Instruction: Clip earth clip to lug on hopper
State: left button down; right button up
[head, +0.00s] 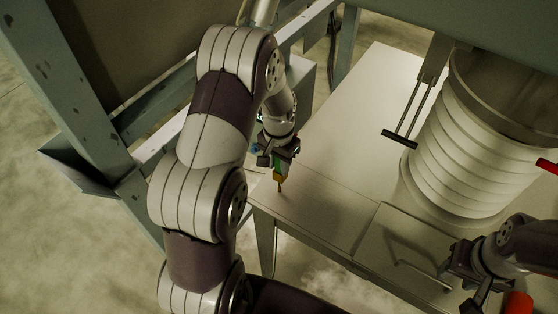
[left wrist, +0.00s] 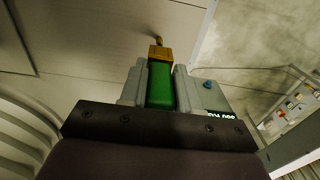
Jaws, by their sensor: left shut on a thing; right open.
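The earth clip (head: 278,168) has a green body and a brass-coloured jaw end. My left gripper (head: 283,150) is shut on its green body, above the left part of the pale hopper top (head: 320,185). In the left wrist view the green clip (left wrist: 160,85) sits upright between the fingers, brass end away from the gripper. A small brown stub (left wrist: 158,40) shows just beyond the brass end; I cannot tell whether it is the lug or part of the clip, or whether they touch. My right gripper (head: 462,268) is open at the lower right, away from the clip.
A pale ribbed spout (head: 455,160) stands on the right of the top, with a dark T-shaped handle (head: 400,139) beside it. A hinged-looking panel with a handle (head: 415,262) lies at the front. Grey frame posts (head: 75,95) stand at the left. Red parts (head: 517,303) show at the right.

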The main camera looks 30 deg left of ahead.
aim_at(279, 172)
pick_arm(q)
jog(key=shift+s+f+b, duration=0.2)
jog(key=shift+f+b, duration=0.3)
jog(key=shift+f, duration=0.35)
jog(key=shift+w+f+b, duration=0.2)
jog(key=shift+f+b, duration=0.55)
jog(key=shift+f, duration=0.3)
jog(key=shift+s+f+b, duration=0.1)
jog(key=shift+f+b, duration=0.6)
jog(key=shift+f, duration=0.45)
jog(key=c, duration=0.7)
grip_release()
jog(key=shift+c, duration=0.2)
